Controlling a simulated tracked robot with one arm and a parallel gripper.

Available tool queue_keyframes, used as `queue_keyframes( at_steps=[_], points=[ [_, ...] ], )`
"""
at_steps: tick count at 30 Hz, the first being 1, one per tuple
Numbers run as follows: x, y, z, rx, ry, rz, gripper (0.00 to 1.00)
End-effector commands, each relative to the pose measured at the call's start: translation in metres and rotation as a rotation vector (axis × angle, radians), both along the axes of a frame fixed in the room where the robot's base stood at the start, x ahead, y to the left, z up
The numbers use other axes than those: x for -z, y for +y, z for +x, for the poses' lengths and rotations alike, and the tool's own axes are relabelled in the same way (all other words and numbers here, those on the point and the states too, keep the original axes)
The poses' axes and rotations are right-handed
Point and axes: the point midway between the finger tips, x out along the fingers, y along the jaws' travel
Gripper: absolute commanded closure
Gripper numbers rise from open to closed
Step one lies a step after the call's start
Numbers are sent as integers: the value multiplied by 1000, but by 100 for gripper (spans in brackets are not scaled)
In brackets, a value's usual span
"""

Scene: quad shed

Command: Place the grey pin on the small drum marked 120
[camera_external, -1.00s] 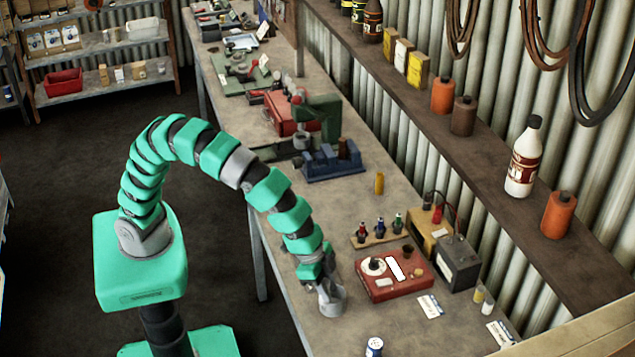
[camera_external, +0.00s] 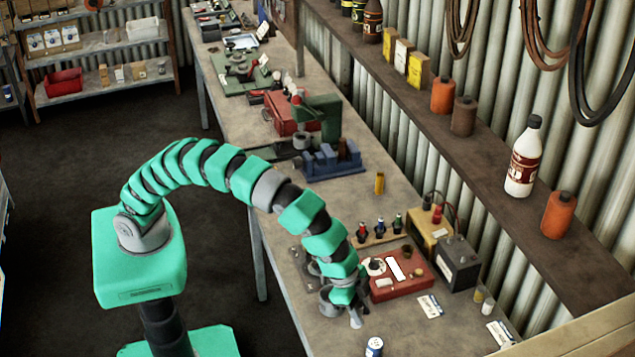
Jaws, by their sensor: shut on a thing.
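My gripper (camera_external: 355,318) is low over the front of the bench, just right of a round grey open cup (camera_external: 331,304). It is shut on a small grey thing, taken to be the grey pin, which is hard to tell from the grey fingers. A small white drum with a blue marking (camera_external: 374,347) stands on the bench nearer the camera, below and right of the gripper and apart from it. Its marking is too small to read, so I cannot tell whether it says 120.
A red box with a dial (camera_external: 401,286) stands right of my gripper, close to the arm. Behind it are a rack of small coloured bottles (camera_external: 380,231) and a dark battery-like box (camera_external: 456,264). A white card (camera_external: 430,305) lies right. Bare bench lies between card and drum.

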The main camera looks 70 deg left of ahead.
Motion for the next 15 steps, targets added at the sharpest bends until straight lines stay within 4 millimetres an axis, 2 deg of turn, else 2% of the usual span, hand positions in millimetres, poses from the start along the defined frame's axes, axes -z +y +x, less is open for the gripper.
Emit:
queue_keyframes(
  at_steps=[10,15],
  points=[
    [2,-29,26,1,-2,-5,100],
    [5,-37,33,1,0,0,100]
  ],
)
